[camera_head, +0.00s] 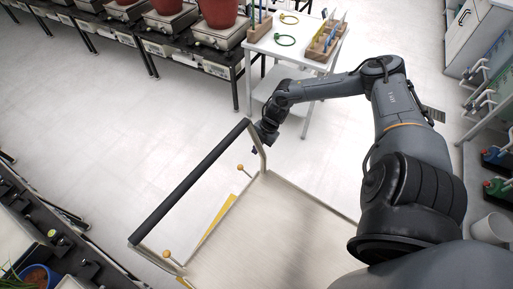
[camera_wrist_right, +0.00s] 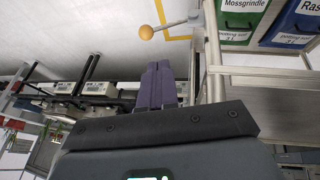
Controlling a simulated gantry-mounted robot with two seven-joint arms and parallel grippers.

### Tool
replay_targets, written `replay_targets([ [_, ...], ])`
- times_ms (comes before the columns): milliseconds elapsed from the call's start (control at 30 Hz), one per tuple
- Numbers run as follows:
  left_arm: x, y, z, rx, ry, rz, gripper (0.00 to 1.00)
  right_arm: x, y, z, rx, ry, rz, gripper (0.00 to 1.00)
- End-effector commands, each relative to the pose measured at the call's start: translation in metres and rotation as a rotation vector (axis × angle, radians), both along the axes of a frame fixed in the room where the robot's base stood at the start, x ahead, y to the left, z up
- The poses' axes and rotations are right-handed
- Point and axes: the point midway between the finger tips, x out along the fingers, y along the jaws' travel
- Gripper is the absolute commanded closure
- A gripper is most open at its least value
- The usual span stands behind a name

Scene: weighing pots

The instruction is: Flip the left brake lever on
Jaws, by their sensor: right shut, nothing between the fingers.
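A cart has a black handle bar (camera_head: 190,183) and two brake levers with yellow-orange ball knobs. One knob (camera_head: 167,254) is near the handle's lower left end. The other knob (camera_head: 240,167) is near the handle's far end. My right gripper (camera_head: 256,149) is just beyond that far end, outside the cart frame, apart from both knobs. In the right wrist view its purple fingers (camera_wrist_right: 154,85) are shut and empty. One ball knob (camera_wrist_right: 146,32) shows beyond the fingertips, not touched; a grey rod joins it. My left gripper is out of view.
The cart's pale deck (camera_head: 290,235) fills the lower middle. A white table (camera_head: 290,45) with wooden racks and rings stands beyond. Scales with red pots (camera_head: 220,12) line a dark bench at the back. A dark bench (camera_head: 50,235) is at lower left. Floor between is clear.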

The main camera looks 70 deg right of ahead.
Motion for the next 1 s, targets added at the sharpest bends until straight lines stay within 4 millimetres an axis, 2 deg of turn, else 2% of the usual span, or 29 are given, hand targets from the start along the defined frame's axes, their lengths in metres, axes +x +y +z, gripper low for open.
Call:
replay_targets([
  [33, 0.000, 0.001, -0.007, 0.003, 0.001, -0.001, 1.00, 0.003, 0.004, -0.012, 0.003, -0.001, -0.002, 1.00],
  [200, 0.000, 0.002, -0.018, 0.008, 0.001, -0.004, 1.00, 0.011, 0.015, -0.042, 0.004, -0.001, -0.001, 1.00],
  [500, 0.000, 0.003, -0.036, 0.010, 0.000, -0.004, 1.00, 0.030, 0.026, -0.083, 0.000, -0.002, -0.002, 1.00],
  [700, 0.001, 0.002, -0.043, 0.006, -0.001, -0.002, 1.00, 0.040, 0.027, -0.095, 0.000, -0.001, 0.000, 1.00],
  [1000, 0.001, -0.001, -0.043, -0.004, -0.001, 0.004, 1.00, 0.043, 0.027, -0.098, -0.001, 0.001, 0.000, 1.00],
])
